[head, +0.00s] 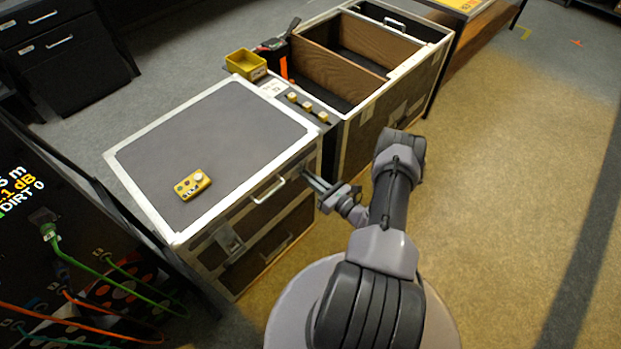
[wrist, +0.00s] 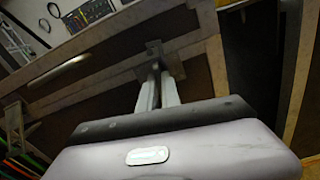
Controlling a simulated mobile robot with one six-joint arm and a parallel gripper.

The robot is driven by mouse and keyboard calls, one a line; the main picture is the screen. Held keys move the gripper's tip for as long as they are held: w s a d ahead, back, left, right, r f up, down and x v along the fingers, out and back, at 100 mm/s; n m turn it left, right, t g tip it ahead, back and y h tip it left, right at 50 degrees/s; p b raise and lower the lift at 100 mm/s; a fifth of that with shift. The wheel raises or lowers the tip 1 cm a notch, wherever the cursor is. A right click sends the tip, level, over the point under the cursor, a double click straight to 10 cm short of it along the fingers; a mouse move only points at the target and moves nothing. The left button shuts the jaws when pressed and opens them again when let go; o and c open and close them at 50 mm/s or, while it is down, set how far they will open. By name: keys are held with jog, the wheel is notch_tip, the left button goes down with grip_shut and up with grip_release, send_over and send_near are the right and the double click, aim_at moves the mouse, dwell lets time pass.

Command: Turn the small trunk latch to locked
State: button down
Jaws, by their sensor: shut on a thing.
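The small trunk (head: 240,215) is a grey case with metal edges, left of my arm in the head view. Its front face, also in the wrist view (wrist: 105,55), carries a latch with a metal plate (wrist: 172,66) near the right edge. My gripper (wrist: 156,78) reaches that latch with its two fingers close together, shut on the latch's turning piece, which the fingertips largely hide. In the head view my gripper (head: 309,177) meets the trunk's right front edge, and the latch cannot be made out. I cannot tell the latch's exact angle.
A second latch (head: 230,243) and a pull handle (head: 268,189) are on the same front face. A yellow device (head: 192,185) lies on the lid. A yellow bin (head: 245,65) and a large open case (head: 385,75) stand behind. Cables (head: 110,285) hang at left. Floor at right is clear.

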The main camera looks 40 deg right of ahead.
jog(key=shift+n, duration=0.8)
jog(key=c, duration=1.6)
grip_release()
jog(key=shift+o, duration=0.2)
jog(key=s+d+p, duration=0.1)
jog(key=s+p, duration=0.3)
jog(key=s, duration=1.3)
jog(key=shift+s+d, duration=0.2)
